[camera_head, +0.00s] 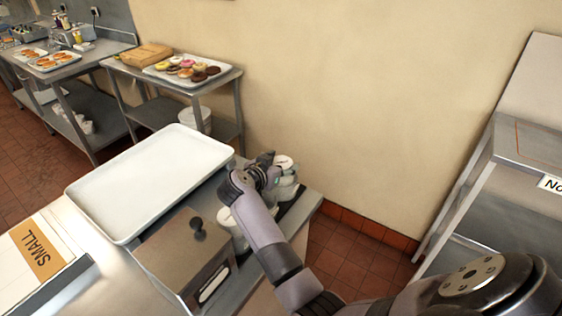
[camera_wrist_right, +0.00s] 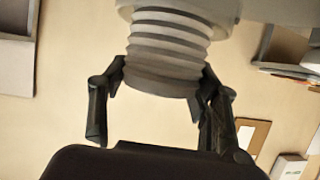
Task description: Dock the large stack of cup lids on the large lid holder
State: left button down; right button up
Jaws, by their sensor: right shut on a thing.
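My right gripper (camera_head: 262,174) is over the far right corner of the steel table, shut on a stack of white cup lids. The stack (camera_wrist_right: 168,48) fills the top middle of the wrist view as ribbed white rings, with the gripper's dark fingers (camera_wrist_right: 158,84) on either side of its end. In the head view part of the white stack (camera_head: 285,162) shows just beyond the gripper. A dark base (camera_head: 294,204) lies below it; I cannot tell whether it is the large lid holder or whether the stack touches it. My left gripper is out of view.
A white tray (camera_head: 150,180) lies left of the gripper. A steel box with a black knob (camera_head: 183,255) stands in front, near another white stack (camera_head: 228,218) partly behind my arm. The wall is close behind; a steel shelf unit (camera_head: 500,165) stands right, across open floor.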

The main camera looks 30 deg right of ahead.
jog(key=shift+f, duration=0.45)
dwell(0.5)
jog(key=o, duration=0.9)
